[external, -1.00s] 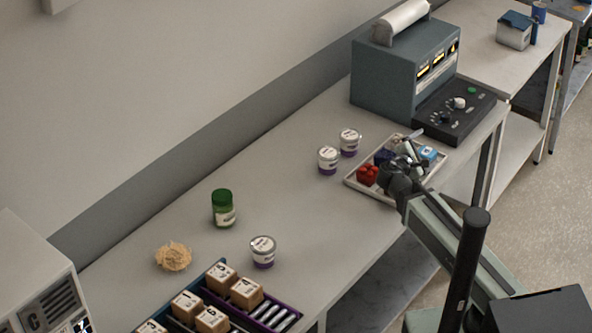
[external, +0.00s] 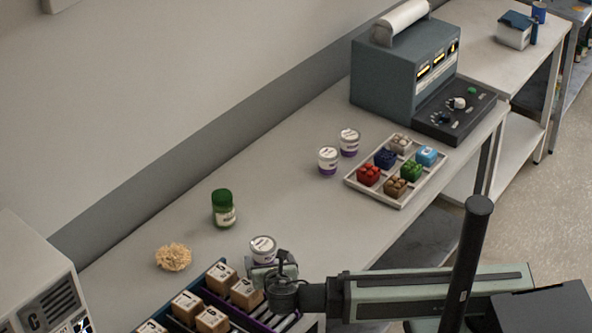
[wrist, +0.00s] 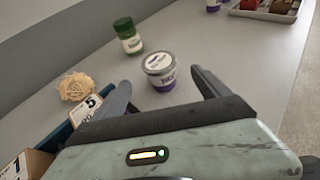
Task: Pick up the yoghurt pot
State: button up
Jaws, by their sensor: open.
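A yoghurt pot (external: 263,246), white with a purple base and a printed lid, stands upright on the bench. Its lower part is hidden behind my gripper (external: 272,268) in the external view. In the wrist view the pot (wrist: 160,70) stands ahead of my gripper (wrist: 162,88), between the lines of the two spread fingers and nearer the middle. The gripper is open and empty. Two similar pots (external: 328,160) (external: 349,142) stand farther back on the bench, near the tray.
A green-capped jar (external: 223,209) and a tan shredded clump (external: 173,256) stand left of the pot. A dark rack (external: 222,267) with numbered boxes lies close to my gripper. A tray (external: 402,201) of coloured blocks and a grey machine (external: 385,84) are farther back. The bench middle is clear.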

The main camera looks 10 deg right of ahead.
aim_at(264, 246)
jog(key=b+x, duration=0.1)
jog(key=x, duration=0.1)
jog(key=shift+w+f, duration=0.15)
jog(key=shift+w, duration=0.1)
jog(key=x, duration=0.2)
jog(key=b+x, duration=0.1)
jog(key=x, duration=0.2)
jog(key=shift+w+r, duration=0.25)
jog(key=shift+w, duration=0.2)
jog(key=c, duration=1.5)
notch_tip(264, 246, up, 10)
jog(key=p, duration=0.9)
jog(key=shift+s+p, duration=0.1)
jog(key=shift+p, duration=0.2)
